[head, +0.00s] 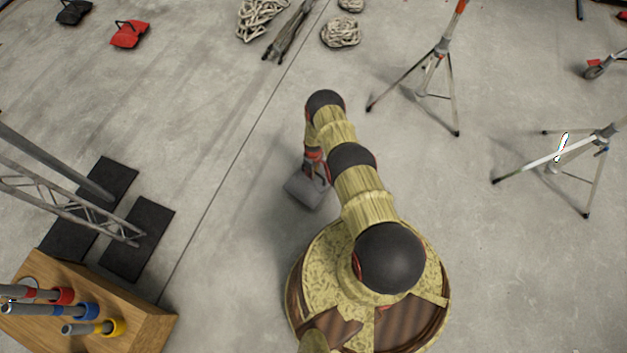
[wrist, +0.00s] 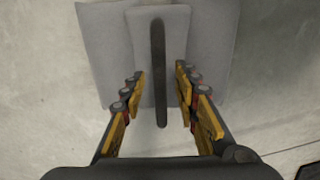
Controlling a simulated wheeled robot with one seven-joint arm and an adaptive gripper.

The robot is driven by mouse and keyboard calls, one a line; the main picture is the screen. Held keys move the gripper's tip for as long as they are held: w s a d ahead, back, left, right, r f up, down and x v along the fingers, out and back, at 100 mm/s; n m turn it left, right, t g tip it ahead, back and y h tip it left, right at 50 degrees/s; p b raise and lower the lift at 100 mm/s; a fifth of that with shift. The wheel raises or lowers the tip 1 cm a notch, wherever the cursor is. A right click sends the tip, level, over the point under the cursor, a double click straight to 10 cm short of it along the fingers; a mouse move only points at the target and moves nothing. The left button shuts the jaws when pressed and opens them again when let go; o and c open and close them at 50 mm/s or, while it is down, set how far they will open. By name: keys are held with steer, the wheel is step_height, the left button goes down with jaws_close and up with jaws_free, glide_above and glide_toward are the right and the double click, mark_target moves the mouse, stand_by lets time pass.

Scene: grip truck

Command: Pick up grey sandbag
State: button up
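The grey sandbag (head: 306,191) lies on the concrete floor, just left of my base in the head view, partly hidden by my arm. In the wrist view the grey sandbag (wrist: 105,45) fills the top middle, with a dark strap handle (wrist: 158,75) running along its centre. My gripper (wrist: 160,80) is open, with one finger on each side of the strap. The fingers appear apart from the strap. I cannot tell how high the fingertips are above the bag.
A wooden crate (head: 150,330) with coloured-ended poles stands at the lower left, near black mats (head: 140,235) and a metal truss (head: 70,195). Tripod stands (head: 440,60) are at the right. A red bag (head: 129,34) and rope coils (head: 341,32) lie farther back. The floor around the sandbag is clear.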

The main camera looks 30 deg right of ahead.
steer(key=shift+c, duration=1.2)
jaws_close()
steer(key=shift+w+r, duration=0.15)
steer(key=shift+w, duration=0.1)
